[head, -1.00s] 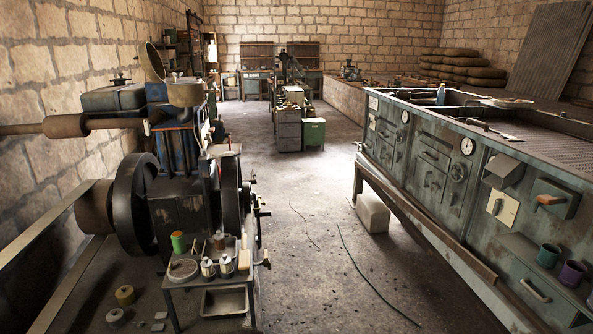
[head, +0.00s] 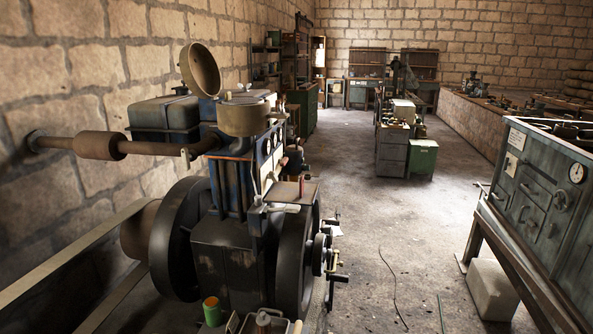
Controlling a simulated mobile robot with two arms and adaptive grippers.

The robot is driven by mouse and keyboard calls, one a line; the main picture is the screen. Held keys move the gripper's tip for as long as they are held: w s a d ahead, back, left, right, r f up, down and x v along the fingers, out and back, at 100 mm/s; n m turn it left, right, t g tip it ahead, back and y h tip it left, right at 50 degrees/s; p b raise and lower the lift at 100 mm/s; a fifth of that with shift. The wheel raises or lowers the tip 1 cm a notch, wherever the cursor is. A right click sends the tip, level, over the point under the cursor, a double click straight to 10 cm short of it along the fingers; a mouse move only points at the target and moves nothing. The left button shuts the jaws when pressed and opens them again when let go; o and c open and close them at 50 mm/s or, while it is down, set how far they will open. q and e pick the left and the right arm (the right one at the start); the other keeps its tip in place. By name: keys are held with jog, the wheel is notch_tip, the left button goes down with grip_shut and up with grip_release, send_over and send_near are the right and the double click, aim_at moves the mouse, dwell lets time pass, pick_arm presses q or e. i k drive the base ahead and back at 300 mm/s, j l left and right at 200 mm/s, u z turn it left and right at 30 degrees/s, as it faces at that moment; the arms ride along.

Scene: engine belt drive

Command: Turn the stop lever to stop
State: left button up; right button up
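The engine (head: 222,262) stands at the left, with a dark body, blue upper block and black flywheels on both sides. A thin pale lever (head: 254,190) stands roughly upright on its near right side, beside a small tray-like top. Several small handles and a crank (head: 332,262) stick out at its right side. I cannot tell for certain which of these is the stop lever, and no stop marking is legible. Neither of my grippers is in view.
A belt (head: 75,265) runs from the pulley at the lower left. A green-grey panel bench (head: 535,190) stands at the right, with a pale block (head: 491,290) below. A green box (head: 421,160) and cabinets stand farther back.

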aim_at(283, 162)
jog(key=i+l, duration=0.15)
jog(key=l, duration=0.2)
jog(key=i+l+u, duration=0.15)
jog(key=l, duration=0.15)
jog(key=i+l, duration=0.1)
jog(key=l, duration=0.25)
jog(key=i+l+u, duration=0.25)
jog(key=i+l, duration=0.15)
jog(key=l, duration=0.2)
jog(key=i+l+u, duration=0.25)
jog(key=l, duration=0.4)
jog(key=i+l+u, duration=0.1)
jog(key=i+l, duration=0.15)
jog(key=l, duration=0.15)
jog(key=i+l+u, duration=0.1)
jog(key=l, duration=0.25)
jog(key=i+l+u, duration=0.15)
jog(key=l, duration=0.25)
jog(key=i+l+u, duration=0.1)
jog(key=l, duration=0.3)
